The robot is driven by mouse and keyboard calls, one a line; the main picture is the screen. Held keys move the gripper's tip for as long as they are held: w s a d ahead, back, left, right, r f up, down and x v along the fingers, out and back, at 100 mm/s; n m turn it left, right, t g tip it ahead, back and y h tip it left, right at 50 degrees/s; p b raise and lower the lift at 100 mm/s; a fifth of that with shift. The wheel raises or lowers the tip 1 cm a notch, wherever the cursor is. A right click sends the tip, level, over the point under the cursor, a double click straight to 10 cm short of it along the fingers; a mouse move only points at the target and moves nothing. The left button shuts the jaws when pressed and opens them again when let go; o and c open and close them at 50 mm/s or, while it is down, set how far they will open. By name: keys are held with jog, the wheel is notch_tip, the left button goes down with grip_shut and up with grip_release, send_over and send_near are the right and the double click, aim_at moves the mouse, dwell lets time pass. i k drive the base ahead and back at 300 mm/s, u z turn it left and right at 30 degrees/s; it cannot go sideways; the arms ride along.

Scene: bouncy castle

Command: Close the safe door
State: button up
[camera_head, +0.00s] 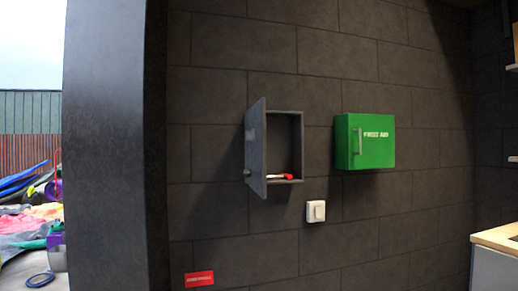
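The safe (299,147) is a small dark grey box fixed to the dark tiled wall, near the middle of the head view. Its door (257,160) is hinged on the left side and stands wide open, swung out toward me. A small red and white object (287,177) lies on the bottom of the safe. My gripper is not in view.
A green first aid box (366,141) hangs right of the safe. A white switch (316,211) and a red sign (199,278) are lower on the wall. A dark pillar (104,150) stands at left. A wooden-topped counter (497,238) is at lower right.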

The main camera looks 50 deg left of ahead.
aim_at(257, 173)
jog(key=k, duration=1.55)
jog(key=u, duration=1.65)
jog(key=i, duration=1)
jog(key=z, duration=0.45)
